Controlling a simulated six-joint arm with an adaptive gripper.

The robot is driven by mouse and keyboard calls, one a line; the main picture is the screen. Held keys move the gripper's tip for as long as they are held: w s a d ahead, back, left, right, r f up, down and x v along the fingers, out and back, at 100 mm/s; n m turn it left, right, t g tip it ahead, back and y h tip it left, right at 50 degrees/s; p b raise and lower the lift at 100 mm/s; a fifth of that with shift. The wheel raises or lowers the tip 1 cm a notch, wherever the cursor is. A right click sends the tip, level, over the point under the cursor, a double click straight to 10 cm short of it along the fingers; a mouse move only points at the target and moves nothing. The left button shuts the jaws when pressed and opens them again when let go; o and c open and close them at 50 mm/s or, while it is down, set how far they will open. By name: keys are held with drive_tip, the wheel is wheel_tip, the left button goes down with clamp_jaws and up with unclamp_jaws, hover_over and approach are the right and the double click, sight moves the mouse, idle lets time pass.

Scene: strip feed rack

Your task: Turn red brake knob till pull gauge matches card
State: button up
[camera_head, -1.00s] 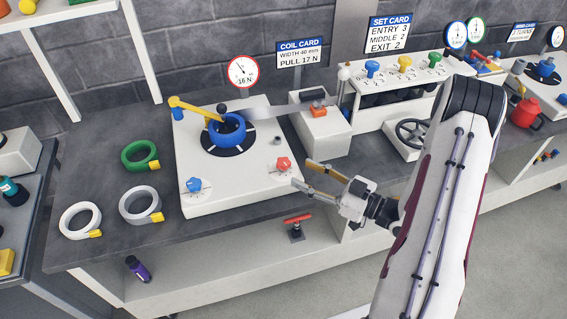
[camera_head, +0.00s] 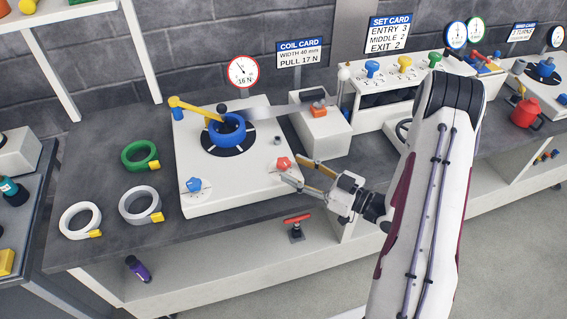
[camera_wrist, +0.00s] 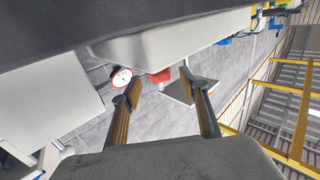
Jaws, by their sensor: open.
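The red brake knob (camera_head: 284,163) sits at the front right of the white feed unit (camera_head: 240,196). It also shows between my fingers in the wrist view (camera_wrist: 160,77). My gripper (camera_head: 296,171) is open, with its fingertips at the knob's right side; I cannot tell whether they touch it. The red-rimmed pull gauge (camera_head: 243,71) stands behind the unit and reads about 16 N. It also shows in the wrist view (camera_wrist: 121,78). The coil card (camera_head: 300,52) reads width 40 mm, pull 17 N.
A blue knob (camera_head: 193,185) is at the unit's front left. A blue coil (camera_head: 227,128) with a yellow arm (camera_head: 190,105) is on top. Green (camera_head: 139,155) and grey (camera_head: 141,204) rings lie left. A white block (camera_head: 322,130) stands behind my gripper.

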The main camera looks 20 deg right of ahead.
sight(284, 164)
drive_tip(key=shift+x, duration=2.3)
drive_tip(key=c, duration=1.1)
